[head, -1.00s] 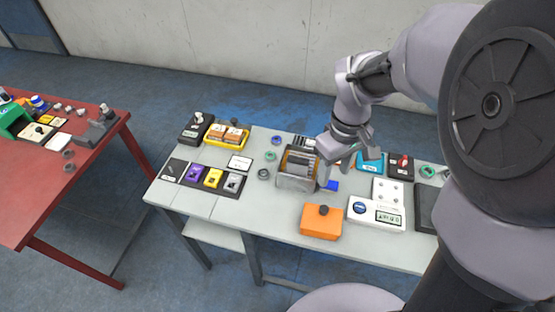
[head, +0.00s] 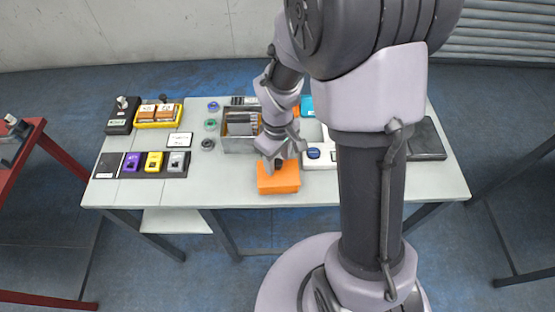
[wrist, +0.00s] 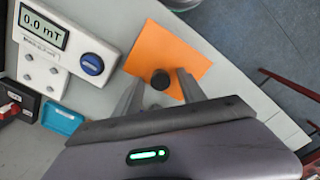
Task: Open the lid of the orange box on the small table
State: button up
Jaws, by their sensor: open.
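The orange box (head: 280,183) sits near the front edge of the small grey table (head: 225,188). In the wrist view its flat orange lid (wrist: 165,48) carries a dark round knob (wrist: 161,80). The lid is shut. My gripper (head: 279,160) is above the box in the head view and hides part of its top. In the wrist view my gripper (wrist: 159,77) is open, with one finger on each side of the knob. I cannot tell whether the fingers touch it.
A white meter (wrist: 66,36) with a blue dial stands close beside the box; it partly shows in the head view (head: 318,156). A metal bin (head: 239,144) stands behind left. Colored modules (head: 154,163) lie further left. The table front left of the box is clear.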

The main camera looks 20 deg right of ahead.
jog(key=shift+c, duration=0.5)
grip_shut()
dwell(0.8)
